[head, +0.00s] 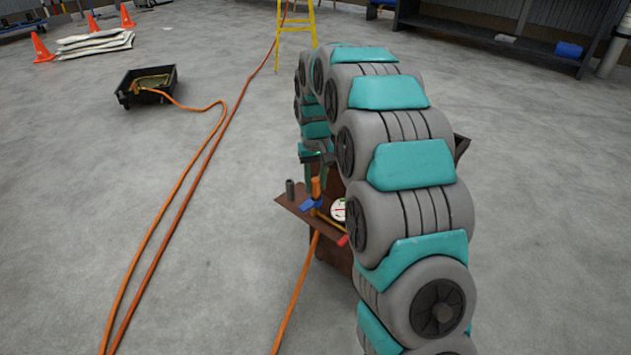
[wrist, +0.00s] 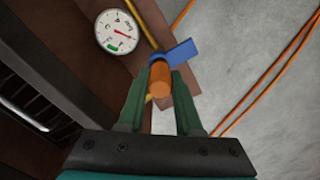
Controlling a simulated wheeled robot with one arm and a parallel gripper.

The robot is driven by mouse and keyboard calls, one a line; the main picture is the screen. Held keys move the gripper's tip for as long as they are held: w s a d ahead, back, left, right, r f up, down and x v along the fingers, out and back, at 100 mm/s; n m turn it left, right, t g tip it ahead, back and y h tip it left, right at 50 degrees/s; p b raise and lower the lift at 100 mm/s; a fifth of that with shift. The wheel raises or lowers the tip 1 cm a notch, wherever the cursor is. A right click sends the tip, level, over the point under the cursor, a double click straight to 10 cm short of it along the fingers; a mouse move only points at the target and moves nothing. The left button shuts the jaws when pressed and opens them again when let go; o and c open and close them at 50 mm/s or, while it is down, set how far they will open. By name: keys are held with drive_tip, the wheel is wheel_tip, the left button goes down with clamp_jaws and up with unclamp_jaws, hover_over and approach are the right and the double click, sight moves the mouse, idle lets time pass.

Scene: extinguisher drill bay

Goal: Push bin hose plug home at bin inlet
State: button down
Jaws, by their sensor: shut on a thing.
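My gripper (wrist: 161,92) is shut on the orange plug (wrist: 159,79), which sits between the two green fingertips in the wrist view. In the head view my gripper (head: 317,168) is above the brown shelf of the bin, and the plug (head: 316,187) stands roughly upright below it. The plug's far end meets a blue part (wrist: 181,50) at a brass-yellow pipe (wrist: 142,24). The blue part (head: 311,204) also shows in the head view. The inlet mouth is hidden by the plug, so I cannot tell how deep it sits.
A round white gauge (wrist: 118,32) is beside the pipe. A red handle (head: 343,240) and a dark grey upright cylinder (head: 290,189) are near the shelf edge. A yellow ladder (head: 296,40) stands behind.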

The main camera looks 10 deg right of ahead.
drive_tip(key=shift+f, duration=0.45)
drive_tip(key=c, duration=0.5)
unclamp_jaws()
drive_tip(key=shift+r, duration=0.1)
